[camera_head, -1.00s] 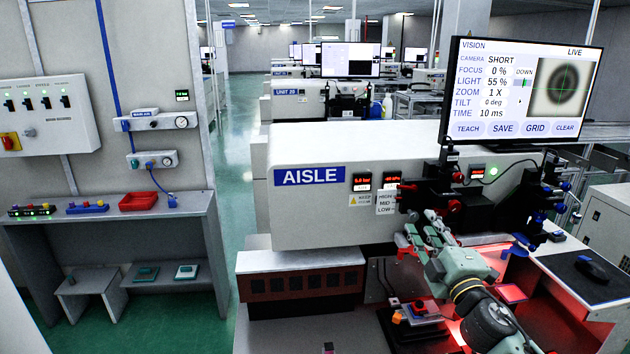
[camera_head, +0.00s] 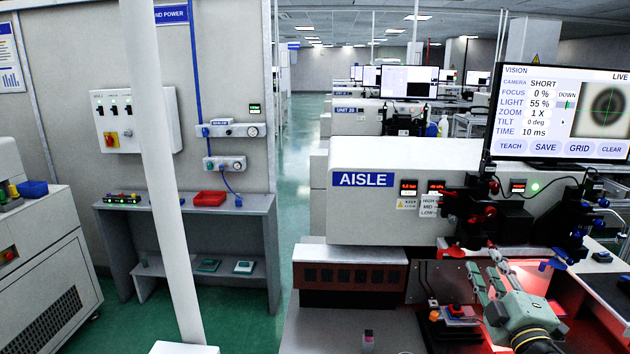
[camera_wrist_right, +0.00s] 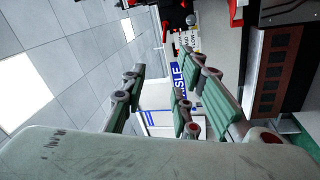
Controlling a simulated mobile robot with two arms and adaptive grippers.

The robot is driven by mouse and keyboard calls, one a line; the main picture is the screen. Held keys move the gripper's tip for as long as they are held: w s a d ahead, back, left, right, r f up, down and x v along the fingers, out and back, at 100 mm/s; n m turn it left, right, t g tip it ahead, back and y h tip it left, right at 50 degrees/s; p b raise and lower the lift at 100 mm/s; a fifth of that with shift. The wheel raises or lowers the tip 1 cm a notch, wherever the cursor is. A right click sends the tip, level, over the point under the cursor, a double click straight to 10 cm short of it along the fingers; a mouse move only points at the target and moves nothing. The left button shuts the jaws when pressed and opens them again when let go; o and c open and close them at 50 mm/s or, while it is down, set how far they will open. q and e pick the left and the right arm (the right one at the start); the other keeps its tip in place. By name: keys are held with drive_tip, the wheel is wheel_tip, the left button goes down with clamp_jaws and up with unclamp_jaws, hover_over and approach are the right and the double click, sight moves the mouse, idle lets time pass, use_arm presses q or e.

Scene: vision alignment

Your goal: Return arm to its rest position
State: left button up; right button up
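My right arm comes in at the lower right of the head view. Its grey-green right gripper (camera_head: 488,274) is in front of the AISLE machine (camera_head: 400,220), below the red and blue adjusting knobs. In the right wrist view the fingers of this gripper (camera_wrist_right: 165,88) stand apart with nothing between them. The blue AISLE sign (camera_wrist_right: 178,80) shows sideways beyond them. My left gripper is in no view.
A monitor (camera_head: 565,112) stands above the machine at right. A small orange-and-black device (camera_head: 455,312) sits on the worktop close to the right gripper.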

drive_tip(key=s+a+f+m+g+h, duration=0.1)
drive_tip(key=s+a+f+m+g, duration=0.3)
drive_tip(key=s+f, duration=0.6)
drive_tip(key=s+a+f+m+g+h, duration=0.1)
drive_tip(key=s+a+f+m+g, duration=0.35)
drive_tip(key=f, duration=0.85)
drive_tip(key=s+a+f+m+g+y, duration=0.1)
drive_tip(key=s+a+f+g, duration=0.15)
drive_tip(key=s, duration=0.55)
drive_tip(key=s+a+f+m+g+y, duration=0.1)
drive_tip(key=s+a+f+g, duration=0.15)
drive_tip(key=s, duration=0.45)
drive_tip(key=s+a+f+m+g+y, duration=0.1)
drive_tip(key=s+a+f+g, duration=0.15)
drive_tip(key=s, duration=0.55)
wheel_tip(320, 180, down, 27)
drive_tip(key=s+g+b, duration=0.1)
drive_tip(key=g+b, duration=0.1)
use_arm(q)
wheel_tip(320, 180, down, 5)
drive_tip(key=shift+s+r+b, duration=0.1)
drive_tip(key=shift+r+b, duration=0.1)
drive_tip(key=shift+b, duration=1.05)
use_arm(e)
drive_tip(key=s+d+f+g, duration=0.1)
drive_tip(key=s+d+f, duration=0.1)
drive_tip(key=s+f, duration=1.5)
wheel_tip(320, 180, down, 2)
drive_tip(key=shift+s+d+f, duration=0.2)
drive_tip(key=shift+d, duration=0.05)
